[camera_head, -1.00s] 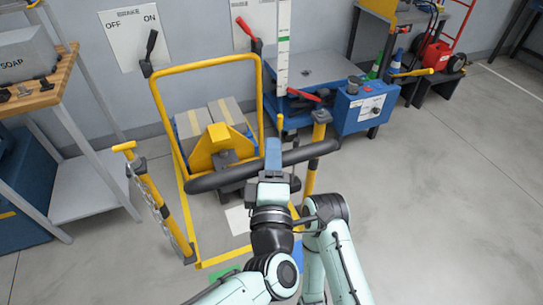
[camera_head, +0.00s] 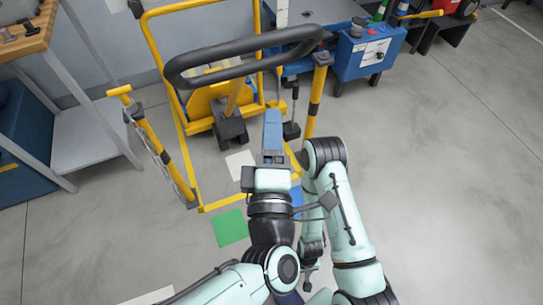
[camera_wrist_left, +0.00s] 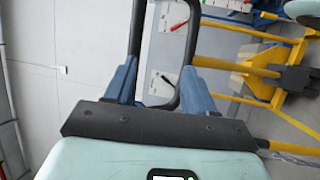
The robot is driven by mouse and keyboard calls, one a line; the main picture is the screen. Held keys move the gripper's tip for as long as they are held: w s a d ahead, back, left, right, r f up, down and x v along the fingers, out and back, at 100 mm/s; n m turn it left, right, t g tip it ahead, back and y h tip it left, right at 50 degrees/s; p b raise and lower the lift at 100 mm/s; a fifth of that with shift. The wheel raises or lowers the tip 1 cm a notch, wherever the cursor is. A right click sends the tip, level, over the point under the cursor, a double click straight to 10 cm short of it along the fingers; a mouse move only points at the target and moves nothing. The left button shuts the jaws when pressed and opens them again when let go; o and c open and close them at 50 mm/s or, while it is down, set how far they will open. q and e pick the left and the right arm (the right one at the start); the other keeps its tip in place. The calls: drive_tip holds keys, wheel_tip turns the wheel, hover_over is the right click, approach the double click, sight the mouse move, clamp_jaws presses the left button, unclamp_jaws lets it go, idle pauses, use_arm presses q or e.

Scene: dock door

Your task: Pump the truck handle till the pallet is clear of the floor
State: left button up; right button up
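The truck's black loop handle (camera_head: 245,55) stands on a yellow shaft (camera_head: 234,98) above the yellow truck body (camera_head: 203,104). It also shows in the left wrist view (camera_wrist_left: 137,35), beyond the fingers. My left gripper (camera_head: 272,115) has blue fingers and is below the handle in the head view, apart from it in the picture. In the left wrist view its fingers (camera_wrist_left: 158,82) are spread, with no object clamped between them. The pallet is largely hidden behind the truck and handle, and its height off the floor cannot be seen. My right gripper cannot be made out.
A yellow post with a chain (camera_head: 160,150) stands left, and another yellow post (camera_head: 317,95) stands right. A shelf with a wooden top (camera_head: 30,35) is at far left. A blue control box (camera_head: 362,52) is at the back right. The floor to the right is clear.

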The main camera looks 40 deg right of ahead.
use_arm(q)
drive_tip(key=v, duration=0.5)
drive_tip(key=shift+s+a+r, duration=0.1)
drive_tip(key=shift+s+a, duration=0.05)
drive_tip(key=shift+s, duration=0.15)
